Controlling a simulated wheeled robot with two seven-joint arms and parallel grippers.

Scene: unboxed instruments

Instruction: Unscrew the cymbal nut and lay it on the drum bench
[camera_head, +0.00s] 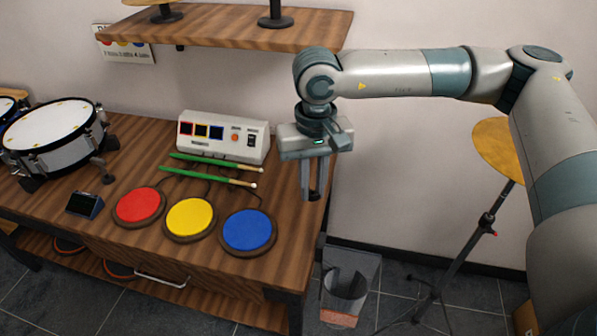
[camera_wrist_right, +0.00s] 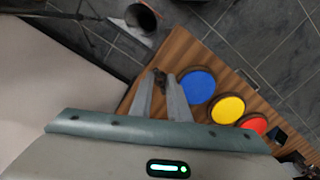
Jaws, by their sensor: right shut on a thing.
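My right gripper (camera_head: 310,192) points down at the right end of the wooden drum bench (camera_head: 290,190). Its fingers are shut on a small dark piece, the cymbal nut (camera_head: 315,195), at or just above the bench top; I cannot tell if it touches. In the right wrist view the nut (camera_wrist_right: 159,76) shows between the fingertips (camera_wrist_right: 160,84), over the bench corner. The gold cymbal (camera_head: 497,147) is on its black stand (camera_head: 470,240) at the right, partly hidden behind my right arm. My left gripper is not in view.
Red (camera_head: 138,204), yellow (camera_head: 190,217) and blue (camera_head: 248,230) pads lie on the bench, with green drumsticks (camera_head: 215,169) and a white control box (camera_head: 223,136) behind. A snare drum (camera_head: 55,135) stands left. A shelf (camera_head: 230,25) hangs above; a bin (camera_head: 347,290) stands beside the bench.

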